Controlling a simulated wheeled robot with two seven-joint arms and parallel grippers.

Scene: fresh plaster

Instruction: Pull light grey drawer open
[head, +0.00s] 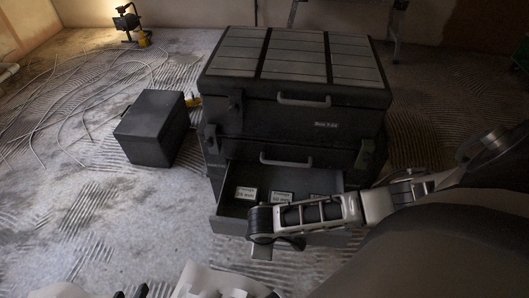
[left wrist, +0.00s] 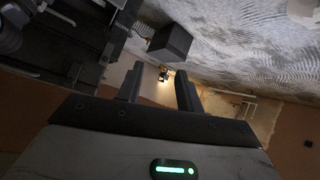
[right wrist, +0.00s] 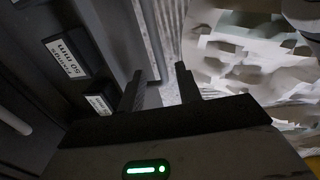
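A dark chest (head: 225,150) stands in the middle of the head view. Its lowest drawer (head: 226,226), grey inside, stands out toward me, with several white labels (head: 246,193) in it. In the right wrist view the drawer (right wrist: 118,30) is on the left, with labels (right wrist: 65,58) close by. My right arm reaches across it from the right. My right gripper (right wrist: 160,75) is near the drawer's front, its fingers apart; I cannot tell whether they touch it. My left gripper (left wrist: 157,75) is open and empty; its dark fingertips (head: 131,292) show low in the head view.
A dark box (head: 150,130) stands on the ridged floor left of the chest. A lit work lamp (head: 128,22) and loose cables (head: 80,75) lie beyond it. Higher on the chest are two handles (head: 303,101). The floor (head: 80,230) at the front left is clear.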

